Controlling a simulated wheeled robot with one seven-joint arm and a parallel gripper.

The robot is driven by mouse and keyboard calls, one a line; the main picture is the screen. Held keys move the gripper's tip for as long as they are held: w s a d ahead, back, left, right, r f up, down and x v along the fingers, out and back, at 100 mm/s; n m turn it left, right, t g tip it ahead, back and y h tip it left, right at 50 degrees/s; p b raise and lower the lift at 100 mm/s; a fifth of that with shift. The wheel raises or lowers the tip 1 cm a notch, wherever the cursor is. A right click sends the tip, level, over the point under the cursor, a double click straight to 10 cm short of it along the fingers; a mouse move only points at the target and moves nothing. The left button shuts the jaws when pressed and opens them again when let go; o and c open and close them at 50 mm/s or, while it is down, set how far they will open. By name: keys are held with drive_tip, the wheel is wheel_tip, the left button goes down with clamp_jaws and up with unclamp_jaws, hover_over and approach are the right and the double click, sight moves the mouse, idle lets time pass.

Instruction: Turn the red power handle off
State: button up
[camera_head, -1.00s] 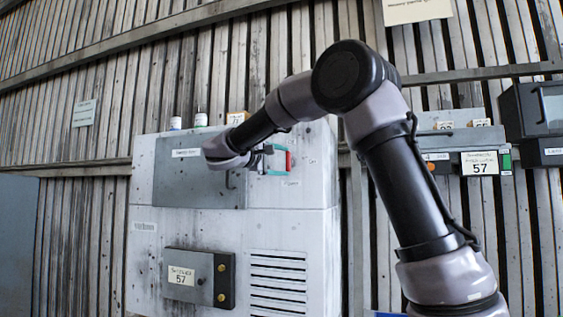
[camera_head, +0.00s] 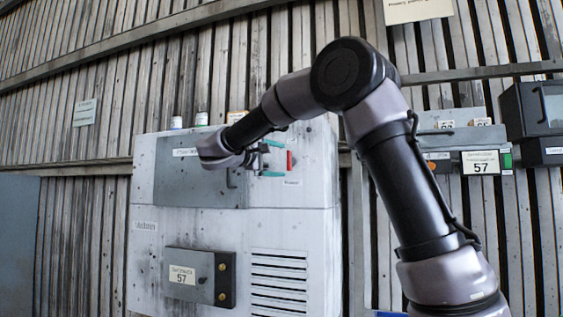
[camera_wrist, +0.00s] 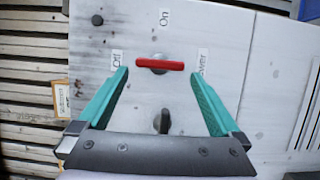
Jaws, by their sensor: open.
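The red power handle (camera_wrist: 160,64) is a bar on the light cabinet face. It lies crosswise in the wrist view, with its left end toward the "Off" label (camera_wrist: 116,57). The "On" label (camera_wrist: 164,18) is beyond it, and the "Power" label (camera_wrist: 202,62) is to its right. In the head view the handle (camera_head: 289,161) looks upright. My gripper (camera_wrist: 159,75) is open, with teal fingers on either side of the handle's near edge. No contact shows. In the head view my gripper (camera_head: 272,158) is just left of the handle.
A grey panel door (camera_head: 200,185) is left of the handle. A lower control box (camera_head: 195,278) and vent slots are below. Small bottles (camera_head: 201,119) stand on the cabinet top.

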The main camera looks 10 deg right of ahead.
drive_tip(key=v, duration=0.9)
drive_tip(key=shift+d, duration=0.1)
drive_tip(key=s+d+f+m+g+y, duration=0.1)
drive_tip(key=s+d+f+g+y, duration=0.2)
drive_tip(key=d, duration=0.4)
drive_tip(key=s+d+f+m+g+y, duration=0.1)
drive_tip(key=s+d+f+y, duration=0.1)
drive_tip(key=s+d+f, duration=0.3)
drive_tip(key=s+d+f+m+g+y, duration=0.1)
drive_tip(key=s+d+f+g+y, duration=0.1)
drive_tip(key=d+f, duration=0.45)
drive_tip(key=s+f+m+t+y, duration=0.1)
drive_tip(key=s+f+m+y, duration=0.2)
drive_tip(key=s, duration=0.4)
drive_tip(key=s+a+f+m+t+y, duration=0.1)
drive_tip(key=s+f+m+y, duration=0.3)
drive_tip(key=s, duration=0.4)
drive_tip(key=shift+a+m+y, duration=0.15)
drive_tip(key=shift+m+y, duration=0.75)
drive_tip(key=shift+y, duration=0.3)
